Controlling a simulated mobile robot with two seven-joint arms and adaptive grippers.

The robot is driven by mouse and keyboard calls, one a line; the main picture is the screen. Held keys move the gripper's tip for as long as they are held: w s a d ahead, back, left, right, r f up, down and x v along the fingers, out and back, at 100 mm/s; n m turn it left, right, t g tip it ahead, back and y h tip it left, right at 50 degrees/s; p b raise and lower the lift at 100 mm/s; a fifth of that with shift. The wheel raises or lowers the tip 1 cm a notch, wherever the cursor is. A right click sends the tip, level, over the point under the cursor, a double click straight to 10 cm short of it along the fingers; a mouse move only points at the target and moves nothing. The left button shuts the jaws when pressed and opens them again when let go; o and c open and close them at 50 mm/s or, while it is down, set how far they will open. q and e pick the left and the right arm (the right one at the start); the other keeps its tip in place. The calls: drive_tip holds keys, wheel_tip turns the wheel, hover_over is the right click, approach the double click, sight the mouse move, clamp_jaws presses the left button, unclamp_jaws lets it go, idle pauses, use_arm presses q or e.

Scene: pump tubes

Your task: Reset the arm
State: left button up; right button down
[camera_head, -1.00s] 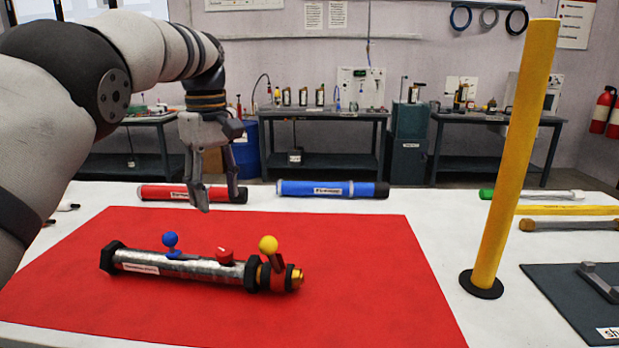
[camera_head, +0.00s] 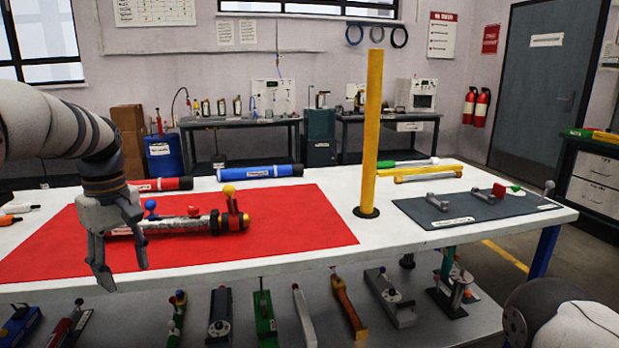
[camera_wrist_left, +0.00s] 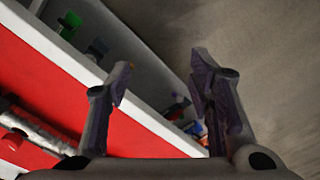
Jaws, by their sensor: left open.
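My left gripper (camera_head: 122,274) hangs in front of the near edge of the white table, fingers pointing down. It is open and empty; in the left wrist view its two fingers (camera_wrist_left: 160,95) stand apart with nothing between them. A silver pump tube (camera_head: 180,224) with black ends and blue, red and yellow knobs lies on the red mat (camera_head: 300,222), behind the gripper. Part of the tube also shows at the left of the left wrist view (camera_wrist_left: 38,130). At the lower right, a part of my right arm shows, but its gripper is out of view.
A yellow post (camera_head: 372,130) stands upright on the table. Red (camera_head: 162,184) and blue (camera_head: 260,172) tubes lie behind the mat. A dark mat (camera_head: 455,211) with tools lies at the right. A lower shelf (camera_head: 260,290) holds several tools. Floor is clear beyond the table's right end.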

use_arm(q)
wheel_tip(320, 180, down, 15)
drive_tip(key=s+m, duration=0.2)
drive_tip(key=s+d+f+m+g, duration=0.1)
drive_tip(key=s+d+f+m, duration=0.15)
drive_tip(key=s+f, duration=0.9)
drive_tip(key=s+d+f+m+g, duration=0.15)
drive_tip(key=s+f, duration=0.25)
drive_tip(key=s, duration=0.7)
drive_tip(key=s+d+f+m, duration=0.3)
drive_tip(key=s, duration=0.7)
drive_tip(key=s+d+r+m, duration=0.2)
drive_tip(key=s+d, duration=0.1)
drive_tip(key=s, duration=0.6)
drive_tip(key=shift+s+r+m, duration=0.35)
drive_tip(key=shift+s+m, duration=0.05)
